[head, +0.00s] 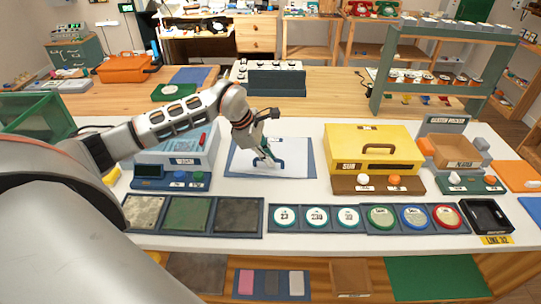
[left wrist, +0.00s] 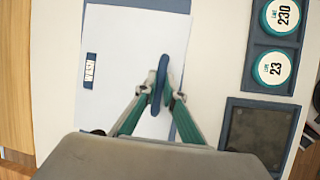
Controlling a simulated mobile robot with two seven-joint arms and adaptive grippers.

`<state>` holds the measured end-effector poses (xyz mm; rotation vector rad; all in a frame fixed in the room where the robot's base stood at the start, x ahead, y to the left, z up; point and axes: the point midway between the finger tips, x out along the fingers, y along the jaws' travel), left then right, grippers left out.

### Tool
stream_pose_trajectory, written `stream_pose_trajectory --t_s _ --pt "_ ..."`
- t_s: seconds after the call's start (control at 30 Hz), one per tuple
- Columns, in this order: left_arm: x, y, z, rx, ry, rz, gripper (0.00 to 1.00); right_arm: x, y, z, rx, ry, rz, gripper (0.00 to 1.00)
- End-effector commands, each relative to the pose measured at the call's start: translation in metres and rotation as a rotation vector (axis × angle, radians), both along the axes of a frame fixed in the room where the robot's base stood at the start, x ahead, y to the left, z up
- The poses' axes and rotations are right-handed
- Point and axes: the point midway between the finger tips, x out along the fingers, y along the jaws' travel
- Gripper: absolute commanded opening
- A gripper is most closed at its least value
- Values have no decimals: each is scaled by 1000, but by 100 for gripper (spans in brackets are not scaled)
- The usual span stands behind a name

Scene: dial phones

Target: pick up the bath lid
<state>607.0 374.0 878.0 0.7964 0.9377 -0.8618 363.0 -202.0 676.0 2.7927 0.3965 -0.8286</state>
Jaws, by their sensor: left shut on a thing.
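The bath lid (head: 292,168) is a flat white panel with a blue upright handle, over a blue mat (head: 311,158) in the middle of the white table. In the left wrist view the lid (left wrist: 115,80) fills the centre, with a small dark label on its left part. My left gripper (head: 270,158) comes down from above, its fingers shut on the blue handle (left wrist: 162,82), one on each side. I cannot tell whether the lid touches the mat. My right gripper is not in view.
A pale blue bath unit (head: 175,152) stands left of the lid. A yellow box (head: 350,147) with a handle stands to the right. Dark trays (head: 240,215) and round labelled tins (head: 318,216) line the front. A green shelf rack (head: 440,70) rises behind at right.

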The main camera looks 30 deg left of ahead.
Motion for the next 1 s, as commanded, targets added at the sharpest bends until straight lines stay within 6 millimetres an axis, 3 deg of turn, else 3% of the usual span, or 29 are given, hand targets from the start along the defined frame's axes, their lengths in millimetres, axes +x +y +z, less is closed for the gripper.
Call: stream_pose_trajectory --t_s 0.27,0.43,0.8,1.0 --pt "2 0 10 0 -5 -1 0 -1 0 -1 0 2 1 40" --pt "2 1 33 0 -7 0 0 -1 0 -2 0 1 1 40" --pt "2 0 134 1 -9 0 0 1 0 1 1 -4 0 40" --pt "1 0 175 0 -5 1 0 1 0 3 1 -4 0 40"
